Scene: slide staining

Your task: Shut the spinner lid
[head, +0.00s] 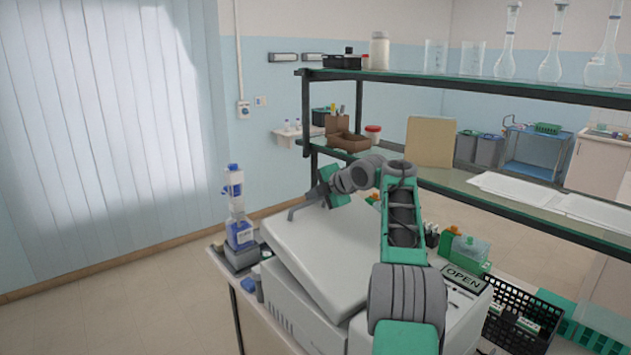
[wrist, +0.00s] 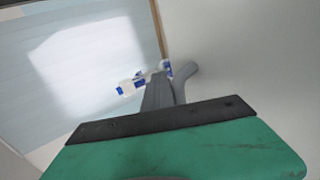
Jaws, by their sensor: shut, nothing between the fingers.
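The spinner is a pale grey box (head: 290,318) on the bench, with a broad, smooth lid (head: 318,255) in the middle of the head view. The lid lies low over the body and looks slightly tilted; I cannot tell whether it is fully seated. My gripper (head: 296,211) is shut and empty at the lid's far left edge. Its fingers point left, over or against that edge; contact is not clear. In the wrist view my fingers (wrist: 172,82) are together, with the plain grey lid surface (wrist: 250,60) filling the right side. My arm hides the lid's right part.
A blue-and-white bottle dispenser (head: 238,215) stands left of the spinner. An "OPEN" label (head: 462,278) shows on the spinner's right. A glass-edged shelf (head: 450,88) runs behind and above.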

